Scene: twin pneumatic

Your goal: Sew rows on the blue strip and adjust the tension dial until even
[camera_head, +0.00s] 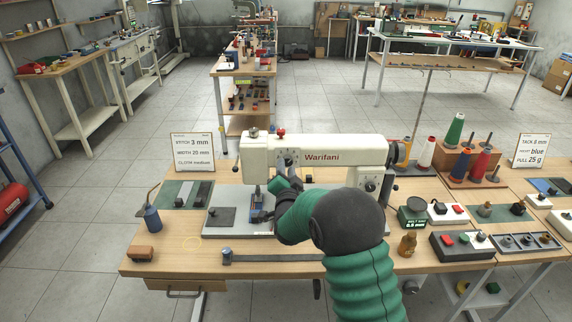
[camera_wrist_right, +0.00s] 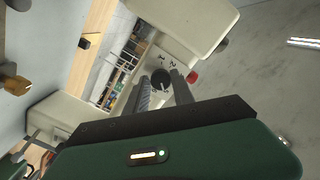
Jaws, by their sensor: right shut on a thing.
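The white sewing machine (camera_head: 330,148) marked "Warifani" stands on the wooden workbench. My right gripper (camera_head: 289,170) reaches up to the front of its head, and my green arm and dark joint hide part of the machine bed. In the right wrist view, the two fingers (camera_wrist_right: 164,91) are shut on the dark round tension dial (camera_wrist_right: 161,76), with number marks beside it. The blue strip (camera_head: 256,212) lies under the needle area, partly covered by my gripper; its stitches are too small to tell. My left gripper is not in view.
A sign (camera_head: 193,152) reading "STITCH 3 mm" stands at the back left. Thread spools (camera_head: 454,131) stand to the right. A green scale (camera_head: 412,215), switch boxes and a brown bottle (camera_head: 407,244) sit on the right.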

